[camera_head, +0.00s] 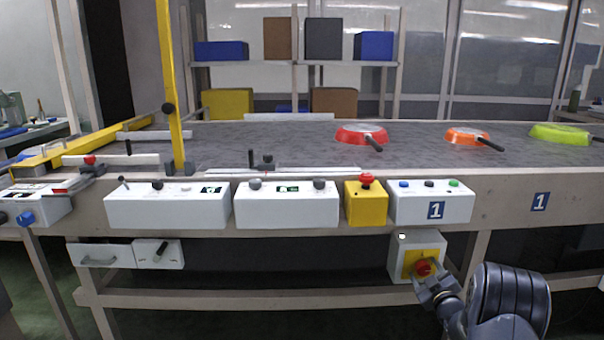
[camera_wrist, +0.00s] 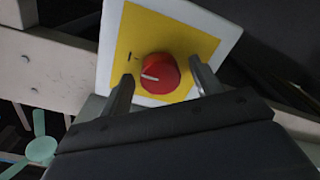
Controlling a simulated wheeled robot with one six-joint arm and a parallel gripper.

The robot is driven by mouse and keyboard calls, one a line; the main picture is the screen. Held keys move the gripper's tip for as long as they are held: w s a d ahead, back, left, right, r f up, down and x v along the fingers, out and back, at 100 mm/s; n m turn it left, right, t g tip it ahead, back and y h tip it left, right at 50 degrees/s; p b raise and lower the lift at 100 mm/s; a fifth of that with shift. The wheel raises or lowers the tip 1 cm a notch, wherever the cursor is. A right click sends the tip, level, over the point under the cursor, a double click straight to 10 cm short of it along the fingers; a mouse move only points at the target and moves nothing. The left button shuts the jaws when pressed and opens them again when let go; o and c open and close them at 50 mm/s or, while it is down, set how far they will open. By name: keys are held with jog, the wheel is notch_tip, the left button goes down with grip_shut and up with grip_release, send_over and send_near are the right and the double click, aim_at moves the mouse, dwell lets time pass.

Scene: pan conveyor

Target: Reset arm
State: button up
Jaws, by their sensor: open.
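My gripper (camera_head: 434,288) is at the lower right in the head view, just in front of a grey switch box (camera_head: 431,245) under the conveyor's front edge. The box has a yellow plate and a red rotary knob (camera_head: 423,268). In the wrist view, the red knob (camera_wrist: 159,73) has a white mark pointing left. My gripper's two fingers (camera_wrist: 160,87) are apart, one on each side of the knob. I cannot tell whether they touch it. Nothing is held.
Above is a conveyor (camera_head: 300,145) carrying a red pan (camera_head: 358,134), an orange pan (camera_head: 463,137) and a green pan (camera_head: 558,133). Control boxes line its front, including a yellow box (camera_head: 366,204) with a red button. A lower beam (camera_head: 270,298) runs beneath.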

jog(key=shift+n, duration=0.4)
jog(key=shift+s+p, duration=0.3)
jog(key=shift+s, duration=0.7)
